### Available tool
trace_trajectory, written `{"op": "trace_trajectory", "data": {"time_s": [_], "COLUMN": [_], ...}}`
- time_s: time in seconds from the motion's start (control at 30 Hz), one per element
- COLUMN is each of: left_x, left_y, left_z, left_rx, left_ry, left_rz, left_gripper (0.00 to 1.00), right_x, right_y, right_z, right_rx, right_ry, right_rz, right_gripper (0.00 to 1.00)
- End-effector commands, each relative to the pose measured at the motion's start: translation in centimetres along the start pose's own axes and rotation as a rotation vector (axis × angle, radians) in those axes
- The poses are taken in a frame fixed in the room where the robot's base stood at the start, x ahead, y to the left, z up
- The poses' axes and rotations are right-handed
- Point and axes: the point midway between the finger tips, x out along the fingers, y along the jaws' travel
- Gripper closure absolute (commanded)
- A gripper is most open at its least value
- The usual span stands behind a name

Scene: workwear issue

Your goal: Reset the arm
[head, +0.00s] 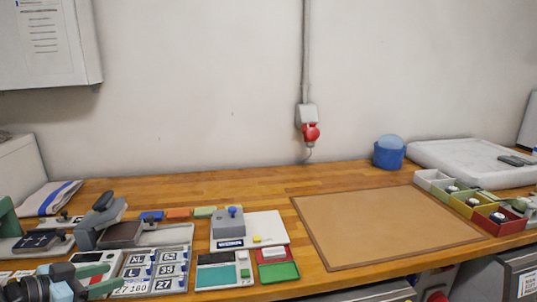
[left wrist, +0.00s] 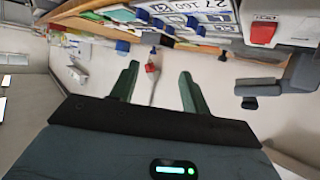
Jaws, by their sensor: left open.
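My left arm enters the head view at the lower left corner. My left gripper (head: 100,285) shows there in part, beside the number plates at the left end of the wooden bench. In the left wrist view, the two green fingers of my left gripper (left wrist: 158,82) stand apart with nothing between them. The bench and plates appear at the top of that view, turned round. My right gripper is in neither view.
The wooden bench (head: 270,180) holds a brown mat (head: 385,225), number plates (head: 155,265), a grey press (head: 105,215), green and red pads (head: 278,271), open boxes (head: 500,220), a blue pot (head: 389,153) and a white tray (head: 470,160). The mat is clear.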

Motion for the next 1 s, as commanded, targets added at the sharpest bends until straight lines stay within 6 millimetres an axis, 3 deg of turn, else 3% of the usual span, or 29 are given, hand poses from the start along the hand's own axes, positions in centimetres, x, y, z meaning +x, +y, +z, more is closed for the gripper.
{"op": "trace_trajectory", "data": {"time_s": [0.03, 0.37, 0.57, 0.77, 1.0], "left_x": [0.7, 3.5, 4.3, 3.3, -0.2], "left_y": [1.1, 6.7, 12.2, 18.0, 24.7], "left_z": [1.5, 9.2, 16.0, 22.9, 30.4], "left_rx": [-0.012, -0.034, -0.076, -0.130, -0.192], "left_ry": [-0.005, -0.021, -0.042, -0.092, -0.213], "left_rz": [0.018, 0.062, 0.053, -0.011, -0.137], "left_gripper": [0.53, 0.53, 0.53, 0.53, 0.53], "right_x": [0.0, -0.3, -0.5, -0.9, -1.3], "right_y": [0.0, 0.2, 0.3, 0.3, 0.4], "right_z": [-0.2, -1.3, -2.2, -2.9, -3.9], "right_rx": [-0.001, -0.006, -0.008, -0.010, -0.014], "right_ry": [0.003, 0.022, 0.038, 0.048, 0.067], "right_rz": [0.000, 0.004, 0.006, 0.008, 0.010], "right_gripper": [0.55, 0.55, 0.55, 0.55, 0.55]}}
